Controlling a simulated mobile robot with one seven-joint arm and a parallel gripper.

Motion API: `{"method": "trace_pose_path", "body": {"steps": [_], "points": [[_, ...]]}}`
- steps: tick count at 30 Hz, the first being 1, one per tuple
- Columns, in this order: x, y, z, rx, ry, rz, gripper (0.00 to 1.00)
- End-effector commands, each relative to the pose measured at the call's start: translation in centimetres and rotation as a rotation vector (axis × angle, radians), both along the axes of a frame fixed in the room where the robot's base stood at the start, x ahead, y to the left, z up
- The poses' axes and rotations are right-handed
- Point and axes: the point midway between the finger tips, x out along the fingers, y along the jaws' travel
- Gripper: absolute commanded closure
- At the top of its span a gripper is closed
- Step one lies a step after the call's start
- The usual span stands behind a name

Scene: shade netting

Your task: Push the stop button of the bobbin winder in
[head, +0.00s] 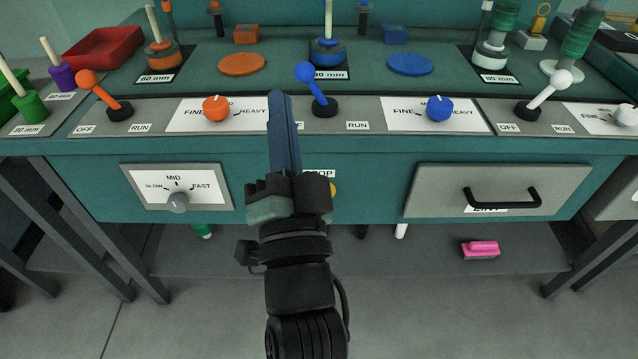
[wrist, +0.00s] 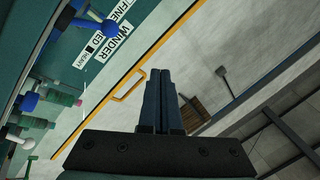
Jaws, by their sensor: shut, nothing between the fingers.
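The bobbin winder is a teal bench-like machine (head: 375,185) across the head view. On its front face a label ending in "TOP" (head: 322,173) shows just right of my gripper. A small yellow piece (head: 333,188) shows below that label; the rest of what is there, including the stop button, is hidden behind my gripper. My gripper (head: 279,97) is shut and empty, its fingers pointing up in front of the sloped panel, left of the blue lever (head: 304,73). In the wrist view the closed fingers (wrist: 160,75) point at a grey wall, with no button visible.
A speed dial (head: 178,202) is on the front face at left, and a drawer with a black handle (head: 502,197) at right. Orange (head: 88,78) and white (head: 562,79) levers stand on the panel. A pink brush-like object (head: 481,249) lies on the shelf below.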

Motion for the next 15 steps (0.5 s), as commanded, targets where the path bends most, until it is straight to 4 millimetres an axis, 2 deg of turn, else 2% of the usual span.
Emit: {"method": "trace_pose_path", "body": {"steps": [1, 3, 6, 9, 10, 12, 15], "points": [[-0.3, 0.0, -4.7, 0.097, 0.087, 0.037, 1.00], [-1.2, -0.4, -10.2, 0.243, 0.181, 0.069, 1.00], [-3.4, -1.3, -17.0, 0.430, 0.292, 0.081, 1.00], [-5.8, -2.5, -22.1, 0.572, 0.372, 0.064, 1.00], [-6.4, -2.8, -23.2, 0.605, 0.388, 0.058, 1.00], [-7.7, -3.5, -25.2, 0.665, 0.418, 0.044, 1.00], [-8.7, -4.0, -26.8, 0.712, 0.439, 0.029, 1.00]]}}
